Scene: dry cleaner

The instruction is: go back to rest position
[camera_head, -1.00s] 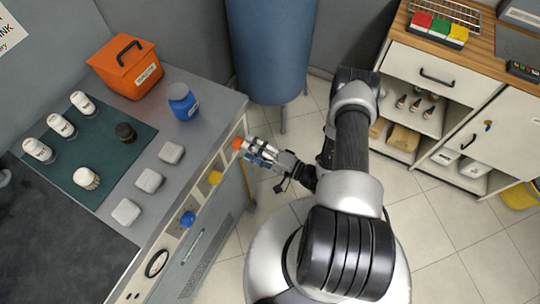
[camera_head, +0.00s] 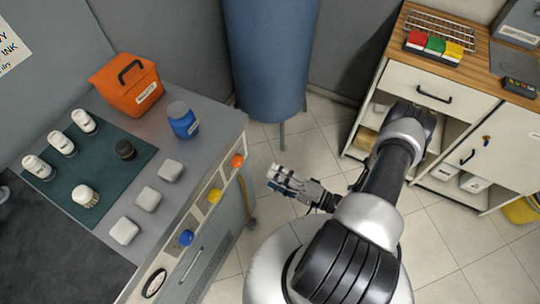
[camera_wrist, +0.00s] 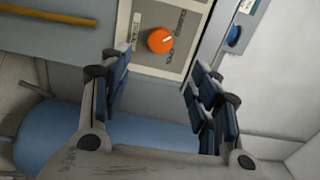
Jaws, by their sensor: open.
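My gripper (camera_head: 276,176) is open and empty in the head view. It hangs over the tiled floor, to the right of the grey workbench (camera_head: 208,142) and clear of its front panel. In the wrist view my gripper's two fingers (camera_wrist: 160,100) stand wide apart with nothing between them. An orange knob (camera_wrist: 160,40) on the bench's front panel shows beyond the fingertips, apart from them. The same orange knob (camera_head: 237,160) is at the far end of the row in the head view.
A yellow knob (camera_head: 215,195) and a blue knob (camera_head: 186,237) sit on the same panel. A blue drum (camera_head: 268,55) stands behind. A wooden-topped cabinet (camera_head: 455,62) is at the right. Bottles, grey blocks and an orange box (camera_head: 127,85) are on the bench. Floor between is clear.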

